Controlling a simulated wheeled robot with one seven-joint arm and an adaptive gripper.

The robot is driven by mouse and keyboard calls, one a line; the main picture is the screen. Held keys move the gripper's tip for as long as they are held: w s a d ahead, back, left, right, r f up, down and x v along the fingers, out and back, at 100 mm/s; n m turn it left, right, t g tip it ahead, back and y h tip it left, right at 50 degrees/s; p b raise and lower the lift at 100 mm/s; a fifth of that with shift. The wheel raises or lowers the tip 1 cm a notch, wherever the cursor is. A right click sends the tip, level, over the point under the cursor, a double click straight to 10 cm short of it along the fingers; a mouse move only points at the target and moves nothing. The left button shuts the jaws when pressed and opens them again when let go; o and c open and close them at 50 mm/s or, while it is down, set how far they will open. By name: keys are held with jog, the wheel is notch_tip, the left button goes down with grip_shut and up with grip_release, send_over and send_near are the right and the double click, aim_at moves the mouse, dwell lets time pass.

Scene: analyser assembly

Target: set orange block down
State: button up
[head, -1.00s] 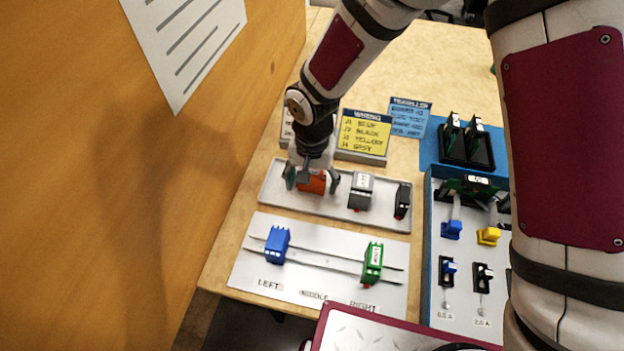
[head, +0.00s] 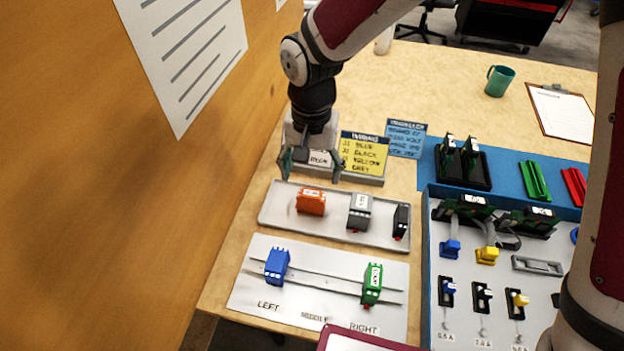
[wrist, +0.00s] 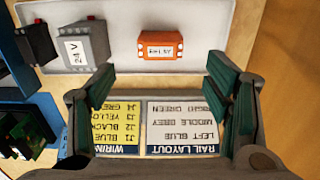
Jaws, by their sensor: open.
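The orange block (head: 311,201) lies in the left part of the grey tray (head: 335,229). It also shows in the wrist view (wrist: 160,45), with its label facing up and clear of the fingers. My gripper (head: 310,172) is open and empty, above and behind the tray, apart from the block. In the wrist view its two fingers (wrist: 233,100) are spread wide, with the sign cards between and beyond them.
A grey block (head: 359,211) and a black block (head: 401,221) share the tray. A blue block (head: 276,265) and a green block (head: 372,284) sit on the rail board (head: 300,299) in front. A yellow wiring card (head: 362,155) stands right of my gripper.

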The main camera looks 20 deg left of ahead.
jog(key=shift+r, duration=0.3)
jog(key=s+d+r+t, duration=0.1)
jog(key=d+r, duration=0.6)
jog(key=d, duration=0.3)
jog(key=s+d+r+t, duration=0.1)
jog(key=s+d+r, duration=0.1)
jog(key=d+r, duration=0.6)
jog(key=s+d+r+t, duration=0.1)
jog(key=s+d+r, duration=0.2)
jog(key=s+d, duration=1)
jog(key=shift+s+d+m, duration=0.25)
jog(key=shift+s+m, duration=0.05)
jog(key=shift+s, duration=0.65)
